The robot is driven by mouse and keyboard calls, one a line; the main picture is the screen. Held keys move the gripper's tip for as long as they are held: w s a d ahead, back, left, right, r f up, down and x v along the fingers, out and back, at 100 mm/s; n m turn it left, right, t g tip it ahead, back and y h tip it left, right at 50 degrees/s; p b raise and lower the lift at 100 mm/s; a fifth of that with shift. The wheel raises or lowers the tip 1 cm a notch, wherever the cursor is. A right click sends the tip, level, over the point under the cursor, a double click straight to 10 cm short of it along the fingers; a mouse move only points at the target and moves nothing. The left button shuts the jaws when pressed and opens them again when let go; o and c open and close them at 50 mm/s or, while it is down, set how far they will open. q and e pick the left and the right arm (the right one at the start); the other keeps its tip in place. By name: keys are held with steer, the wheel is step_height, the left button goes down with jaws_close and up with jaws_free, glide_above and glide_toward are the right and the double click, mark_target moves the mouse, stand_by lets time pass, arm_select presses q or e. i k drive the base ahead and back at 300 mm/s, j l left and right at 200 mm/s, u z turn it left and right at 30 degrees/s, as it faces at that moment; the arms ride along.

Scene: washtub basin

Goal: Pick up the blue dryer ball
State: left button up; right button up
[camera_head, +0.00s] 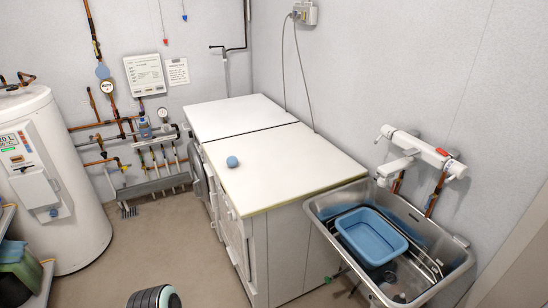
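The blue dryer ball (232,161) is small and round. It rests on the white top of the nearer of two appliances (290,167), close to the left edge of that top. Nothing touches it or covers it. Neither of my grippers shows in the head view.
A metal sink (453,266) with a blue tub (371,236) stands right of the appliances, under a wall faucet (420,150). A white tank (84,221) stands at the left. Pipes line the back wall. The floor left of the appliances (170,244) is largely clear.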

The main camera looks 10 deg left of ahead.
mark_target(232, 161)
steer(key=i+j+z, duration=0.1)
steer(key=j+z, duration=0.15)
steer(key=i+j+z, duration=0.2)
steer(key=j, duration=0.15)
steer(key=j+z, duration=0.55)
steer(key=j, duration=0.85)
steer(key=j+z, duration=0.15)
steer(key=j, duration=2)
